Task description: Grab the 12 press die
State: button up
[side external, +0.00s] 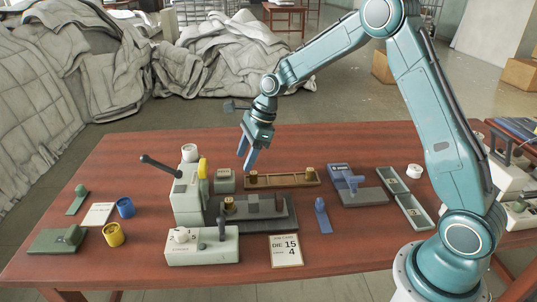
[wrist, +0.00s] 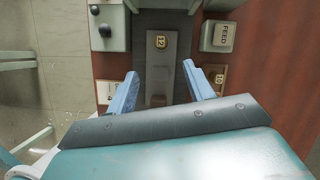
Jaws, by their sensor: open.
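The die marked 12 (wrist: 160,41) sits on the dark press bed (wrist: 181,20) in the wrist view, ahead of my fingertips. In the side view it seems to be the small brass die (side external: 228,203) on the bed, right beside the press. My gripper (side external: 247,160) is open and empty, pointing down above the table. In the wrist view its blue fingers (wrist: 160,70) stand apart, one on each side of the bed, with the die beyond them. No contact with the die shows.
A die marked 10 (wrist: 219,77) sits in the brown rack (side external: 282,180), which has another brass die at its right end. The press (side external: 187,195) with its lever stands left of the bed. A FEED box (wrist: 223,35), a control box (side external: 202,257) and a card (side external: 286,251) are nearby.

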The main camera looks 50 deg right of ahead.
jog(key=shift+w+f+m, duration=0.3)
jog(key=shift+f+m, duration=0.1)
jog(key=shift+f, duration=0.25)
jog(key=shift+f, duration=0.1)
send_over(229, 200)
jog(key=s+d, duration=0.1)
jog(key=d, duration=0.1)
jog(key=shift+d+f, duration=0.1)
jog(key=shift+f, duration=3.75)
jog(key=shift+x, duration=2.55)
jog(key=shift+s, duration=0.15)
